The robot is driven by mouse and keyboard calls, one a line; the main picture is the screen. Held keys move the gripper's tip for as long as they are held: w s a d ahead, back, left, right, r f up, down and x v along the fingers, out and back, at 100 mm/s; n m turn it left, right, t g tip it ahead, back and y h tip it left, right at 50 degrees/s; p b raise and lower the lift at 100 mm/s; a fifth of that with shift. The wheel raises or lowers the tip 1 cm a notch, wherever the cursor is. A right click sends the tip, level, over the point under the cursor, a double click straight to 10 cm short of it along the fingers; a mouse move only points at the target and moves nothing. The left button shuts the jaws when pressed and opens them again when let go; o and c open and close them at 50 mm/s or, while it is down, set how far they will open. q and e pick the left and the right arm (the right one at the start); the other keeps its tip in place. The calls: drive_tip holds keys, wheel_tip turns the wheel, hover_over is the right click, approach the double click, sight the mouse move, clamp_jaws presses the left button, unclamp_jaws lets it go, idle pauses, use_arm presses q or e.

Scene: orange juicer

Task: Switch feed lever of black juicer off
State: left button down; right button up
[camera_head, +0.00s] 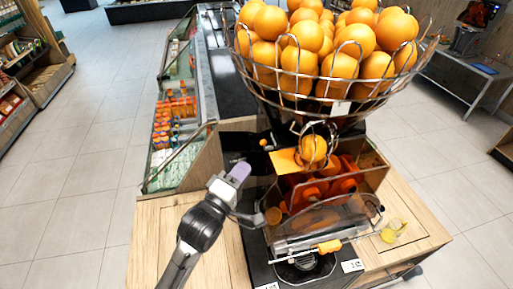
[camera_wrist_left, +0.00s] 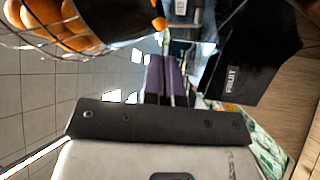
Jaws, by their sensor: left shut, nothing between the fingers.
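The black juicer (camera_head: 262,215) stands on a wooden counter, with a wire basket of oranges (camera_head: 325,65) on top. A small orange knob (camera_head: 263,143), which looks like the end of the feed lever, sticks out left of the feed opening below the basket. An orange tip (camera_wrist_left: 159,23) also shows at the top of the left wrist view. My left gripper (camera_head: 240,171), with purple fingers, is shut and empty. In the head view it lies below and left of the knob, apart from it. The fingers (camera_wrist_left: 163,80) point past the juicer's side. My right gripper is out of view.
An orange tap handle (camera_head: 329,246) is at the juicer's lower front. A chilled display case (camera_head: 175,125) with bottles stands left behind. The tiled floor at left is clear.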

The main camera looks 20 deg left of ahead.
sight(262, 144)
use_arm(q)
drive_tip(key=p+x, duration=0.1)
drive_tip(key=x, duration=0.5)
drive_tip(key=shift+w, duration=0.4)
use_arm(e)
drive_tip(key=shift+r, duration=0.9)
use_arm(q)
drive_tip(key=shift+d+r+p, duration=0.1)
drive_tip(key=shift+r+p, duration=0.05)
drive_tip(key=shift+p, duration=0.2)
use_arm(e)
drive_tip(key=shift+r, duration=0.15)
